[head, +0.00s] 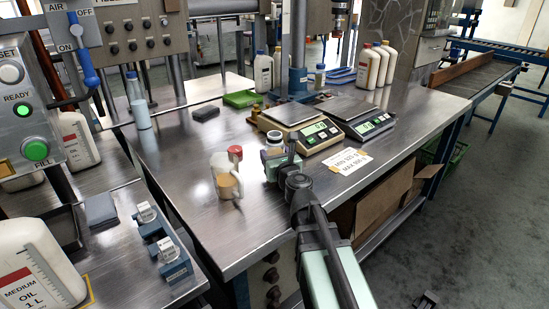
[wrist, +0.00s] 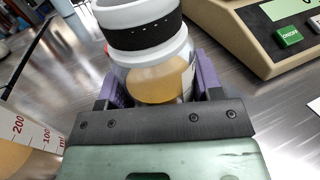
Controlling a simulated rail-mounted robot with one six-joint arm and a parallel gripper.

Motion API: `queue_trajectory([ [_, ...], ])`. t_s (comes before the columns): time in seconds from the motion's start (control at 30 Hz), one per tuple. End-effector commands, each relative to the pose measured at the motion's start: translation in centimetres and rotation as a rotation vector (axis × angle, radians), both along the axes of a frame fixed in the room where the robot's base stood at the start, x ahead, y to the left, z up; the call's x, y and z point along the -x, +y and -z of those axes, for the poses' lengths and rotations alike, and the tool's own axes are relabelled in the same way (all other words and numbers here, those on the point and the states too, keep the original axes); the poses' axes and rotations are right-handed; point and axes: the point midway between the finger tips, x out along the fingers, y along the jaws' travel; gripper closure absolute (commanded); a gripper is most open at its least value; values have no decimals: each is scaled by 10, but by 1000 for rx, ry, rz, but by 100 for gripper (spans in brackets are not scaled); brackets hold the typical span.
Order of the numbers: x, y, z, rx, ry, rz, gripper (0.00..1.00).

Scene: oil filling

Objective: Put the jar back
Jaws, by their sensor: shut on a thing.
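The jar (head: 273,138) has a white rim, a black band and amber oil in the clear body. My gripper (head: 279,163) is shut on it, near the table's front edge. In the wrist view the jar (wrist: 158,75) stands between the purple fingers of my gripper (wrist: 160,88), which grip its sides. It looks upright. Its bottom is hidden, so I cannot tell whether it touches the table.
A measuring jug (head: 226,180) with amber liquid stands close on the left, with a red cap (head: 235,152) behind it. Two scales (head: 292,113) (head: 346,108) stand to the right. A label card (head: 347,160) lies in front. The table (head: 185,175) is bare left of the jug.

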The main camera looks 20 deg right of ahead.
Motion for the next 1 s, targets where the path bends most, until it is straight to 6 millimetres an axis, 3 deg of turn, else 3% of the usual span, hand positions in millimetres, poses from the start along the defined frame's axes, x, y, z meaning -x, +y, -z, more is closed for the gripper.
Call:
queue_trajectory([
  [0.07,0,0,4,0,0,0,68],
  [0.1,0,0,2,0,0,0,34],
  [0.23,0,0,2,0,0,0,15],
  [0.57,0,0,-5,0,0,0,15],
  [0.83,49,1,-1,0,0,1,15],
  [1.0,56,0,-1,0,0,0,15],
])
